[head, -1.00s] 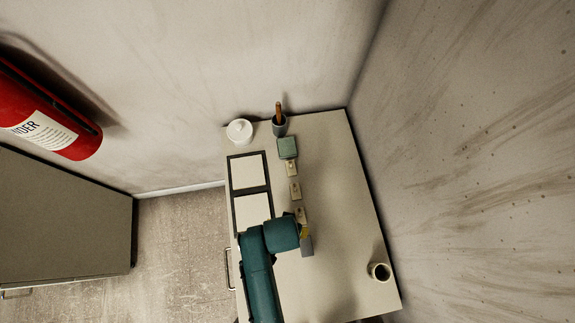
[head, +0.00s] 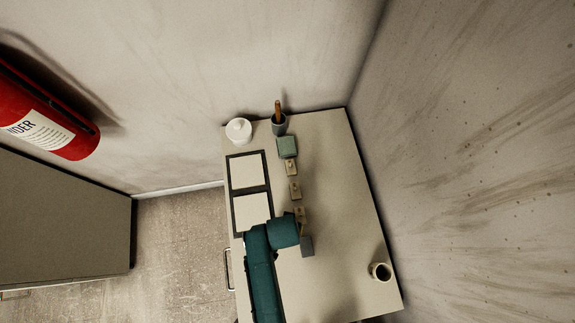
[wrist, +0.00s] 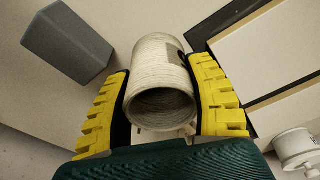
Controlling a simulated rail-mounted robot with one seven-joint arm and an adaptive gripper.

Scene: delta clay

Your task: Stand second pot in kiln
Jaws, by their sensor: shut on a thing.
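My gripper (wrist: 165,105) has its yellow ribbed fingers shut on a cream, finely ribbed pot (wrist: 158,60), one finger on each side. The pot's dark open mouth faces the wrist camera, and a dark patch shows on its side. In the head view my teal arm hides the fingers and the held pot. Another light pot (head: 380,271) with a dark inside stands near the table's right front corner. Two pale panels in dark frames (head: 251,190) lie along the table's left side; I cannot tell whether they are the kiln. One framed edge (wrist: 245,105) shows right of the gripper.
A grey block (head: 307,246) stands close beside my gripper, at upper left in the wrist view (wrist: 68,42). The table's right-middle is clear.

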